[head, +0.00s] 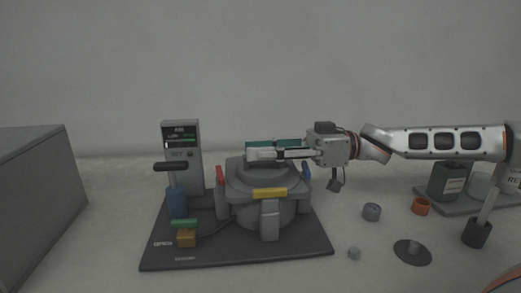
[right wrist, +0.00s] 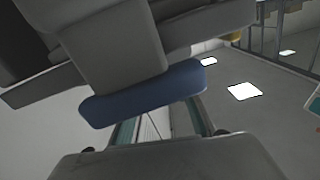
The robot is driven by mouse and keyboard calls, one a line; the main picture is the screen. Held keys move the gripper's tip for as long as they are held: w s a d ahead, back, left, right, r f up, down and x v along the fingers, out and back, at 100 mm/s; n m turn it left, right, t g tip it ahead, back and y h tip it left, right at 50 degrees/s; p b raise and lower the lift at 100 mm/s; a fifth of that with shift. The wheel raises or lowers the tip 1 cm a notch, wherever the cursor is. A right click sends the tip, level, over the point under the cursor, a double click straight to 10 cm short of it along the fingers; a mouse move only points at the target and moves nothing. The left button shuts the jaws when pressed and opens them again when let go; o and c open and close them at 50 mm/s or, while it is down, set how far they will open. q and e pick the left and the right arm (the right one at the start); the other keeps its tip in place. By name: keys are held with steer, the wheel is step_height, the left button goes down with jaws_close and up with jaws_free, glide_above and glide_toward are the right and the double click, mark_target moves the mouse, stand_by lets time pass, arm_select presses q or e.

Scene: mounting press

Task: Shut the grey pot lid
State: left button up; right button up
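The grey pot (head: 245,212) stands on a dark base plate. Its broad grey lid (head: 240,184) is on top; I cannot tell if it sits fully down. Clamps with red (head: 219,175), yellow (head: 269,192) and blue (head: 306,171) handles surround it. My right gripper (head: 262,149) reaches in from the right, above the lid, its teal-padded fingers apart and nothing visible between them. In the right wrist view, a blue handle (right wrist: 145,95) on a grey arm lies across, in front of the parted fingers. Contact is unclear. My left gripper is not in view.
A control unit with a display (head: 181,140) and a blue cylinder (head: 177,202) stand left of the pot. At right lie a grey puck (head: 371,211), an orange ring (head: 420,206), a dark disc (head: 412,253) and a dark cup (head: 477,234). A grey box (head: 30,200) is far left.

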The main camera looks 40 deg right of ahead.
steer(key=shift+d, duration=0.1)
stand_by(0.3)
glide_above(296, 173)
stand_by(0.7)
stand_by(0.4)
